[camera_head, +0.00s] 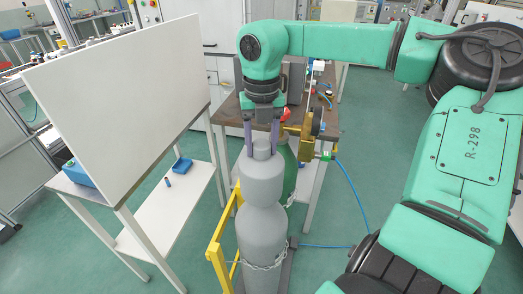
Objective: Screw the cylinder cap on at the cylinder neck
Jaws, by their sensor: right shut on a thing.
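My right gripper (262,143) points straight down, with its two purple-grey fingers shut on the narrow top of the grey cylinder cap (262,178). The cap is upright and in line with the grey gas cylinder (262,240) below it. The cap's lower edge meets or overlaps the cylinder's shoulder, and the neck is hidden. I cannot tell whether the cap touches the cylinder or how far it is threaded. My left gripper is not in view.
A yellow cylinder rack (218,260) with a chain (262,264) stands around the cylinder. A green cylinder (290,172) with a brass regulator stands behind it. A white panel (125,110) on a table is at left. A blue hose (358,200) lies on the open floor at right.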

